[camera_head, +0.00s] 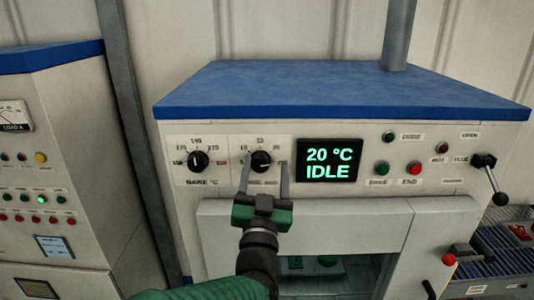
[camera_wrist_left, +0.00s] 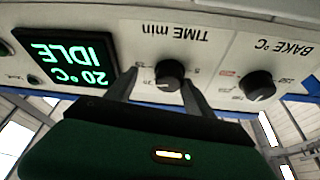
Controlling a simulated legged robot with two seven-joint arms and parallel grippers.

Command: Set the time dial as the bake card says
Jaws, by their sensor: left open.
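The time dial (camera_head: 260,160) is a black round knob on the oven's front panel, right of the bake dial (camera_head: 198,161). In the left wrist view, upside down, the time dial (camera_wrist_left: 170,73) sits under the words "TIME min". My left gripper (camera_head: 265,168) is open, with one finger on each side of the time dial. In the left wrist view the fingers (camera_wrist_left: 158,80) stand apart with gaps beside the knob. The dial's exact setting is too small to read. No bake card can be made out. My right gripper is not in view.
The display (camera_head: 329,161) beside the dial reads 20 °C and IDLE. Green (camera_head: 382,168) and red (camera_head: 414,169) buttons and a black lever (camera_head: 489,172) are further right. Below is the oven opening. A cabinet (camera_head: 55,150) with lamps stands at left.

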